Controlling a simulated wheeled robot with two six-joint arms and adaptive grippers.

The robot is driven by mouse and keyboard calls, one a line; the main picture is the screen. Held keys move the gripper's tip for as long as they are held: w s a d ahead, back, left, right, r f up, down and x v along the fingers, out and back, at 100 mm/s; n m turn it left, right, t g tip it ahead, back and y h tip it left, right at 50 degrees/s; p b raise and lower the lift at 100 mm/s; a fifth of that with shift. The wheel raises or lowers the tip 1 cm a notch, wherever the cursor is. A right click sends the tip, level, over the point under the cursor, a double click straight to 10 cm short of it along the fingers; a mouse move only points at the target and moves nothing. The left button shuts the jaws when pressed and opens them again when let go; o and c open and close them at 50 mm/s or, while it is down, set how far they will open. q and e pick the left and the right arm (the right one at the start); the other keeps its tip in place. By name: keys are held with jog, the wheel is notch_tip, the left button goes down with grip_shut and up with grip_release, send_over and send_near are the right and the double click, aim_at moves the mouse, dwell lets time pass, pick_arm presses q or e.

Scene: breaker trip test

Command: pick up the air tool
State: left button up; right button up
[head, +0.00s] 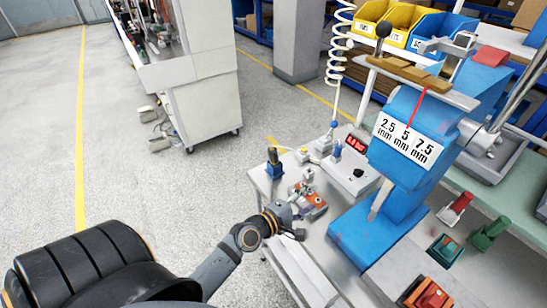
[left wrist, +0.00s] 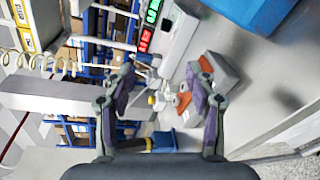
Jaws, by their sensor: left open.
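A dark upright tool with a brown tip, which looks like the air tool (head: 273,155), stands in a blue holder (head: 274,171) at the table's left edge. In the left wrist view the blue holder (left wrist: 163,141) and the tool's dark handle (left wrist: 135,145) lie low, between the finger bases. My left gripper (head: 299,213) is open and empty over the table, nearer me than the tool and apart from it. Its two fingers (left wrist: 160,88) frame an orange and grey fixture (left wrist: 183,100). That fixture (head: 314,204) sits just beyond the gripper in the head view. My right gripper is out of view.
A large blue press (head: 390,180) stands right of the gripper. A control box with a red display (head: 352,160) and a white coiled hose (head: 338,50) are behind. Red and green blocks (head: 455,210) lie at right. Open floor (head: 165,200) lies left.

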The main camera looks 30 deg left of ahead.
pick_arm(q)
jog(key=w+a+r+n+t+y, duration=0.1)
jog(key=w+a+n+t+y, duration=0.15)
jog(key=a+n+y, duration=0.85)
jog(key=n, duration=1.1)
send_near(272, 158)
jog(key=w, duration=0.2)
jog(key=shift+g, duration=0.35)
jog(key=x, duration=0.3)
jog(key=p+x, duration=0.1)
jog(key=x, duration=0.1)
jog(key=shift+r, duration=0.3)
jog(key=x, duration=0.3)
jog(key=p+x, duration=0.1)
jog(key=x, duration=0.1)
jog(key=shift+a, duration=0.3)
jog(key=shift+w, duration=0.2)
jog(key=shift+s, duration=0.1)
jog(key=shift+r, duration=0.1)
jog(key=shift+c, duration=1.1)
grip_shut()
